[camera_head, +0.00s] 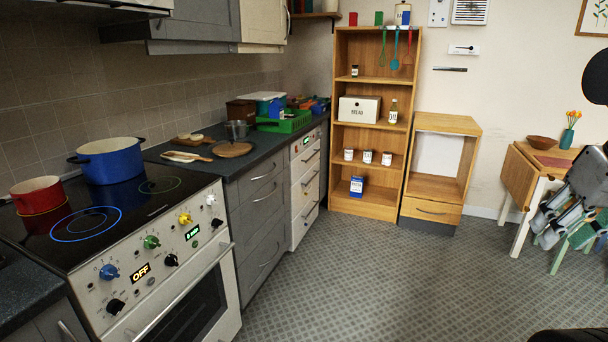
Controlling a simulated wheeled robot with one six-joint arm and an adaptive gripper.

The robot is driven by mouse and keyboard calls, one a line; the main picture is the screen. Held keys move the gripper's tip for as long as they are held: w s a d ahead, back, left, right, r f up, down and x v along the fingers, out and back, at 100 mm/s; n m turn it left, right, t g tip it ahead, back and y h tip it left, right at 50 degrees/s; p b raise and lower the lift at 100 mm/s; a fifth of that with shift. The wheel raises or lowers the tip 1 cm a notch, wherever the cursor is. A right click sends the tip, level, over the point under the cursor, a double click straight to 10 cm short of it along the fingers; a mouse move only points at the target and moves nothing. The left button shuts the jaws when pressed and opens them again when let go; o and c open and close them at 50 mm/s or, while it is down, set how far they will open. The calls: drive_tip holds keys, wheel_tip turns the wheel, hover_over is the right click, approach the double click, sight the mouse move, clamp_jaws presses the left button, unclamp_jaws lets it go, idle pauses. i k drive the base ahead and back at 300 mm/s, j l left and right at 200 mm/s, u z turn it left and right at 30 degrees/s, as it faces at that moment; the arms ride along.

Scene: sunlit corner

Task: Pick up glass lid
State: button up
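I cannot make out a glass lid for certain. A small grey, see-through-looking vessel or lid (237,130) stands on the dark counter behind a round wooden board (232,150); it is too small to tell which it is. My gripper (545,232) is at the right edge, in front of the small table and far from the counter. It is seen at an angle, so its finger gap is unclear. I see nothing held in it.
A blue pot (110,162) and a red pot (37,194) stand on the stove (150,210). A green crate (285,122) is farther along the counter. A wooden shelf (369,130) and small cabinet (432,187) stand behind. The patterned floor (370,280) is clear.

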sight(232, 146)
drive_tip(key=i+z, duration=0.15)
drive_tip(key=i, duration=1.2)
drive_tip(key=i+u, duration=0.3)
drive_tip(key=i+l+u, duration=0.1)
drive_tip(key=i+u, duration=0.2)
drive_tip(key=i, duration=0.2)
drive_tip(key=i+j+u, duration=0.1)
drive_tip(key=i+u, duration=0.5)
drive_tip(key=u, duration=0.2)
drive_tip(key=i+l+u, duration=0.15)
drive_tip(key=i+u, duration=0.25)
drive_tip(key=k, duration=0.05)
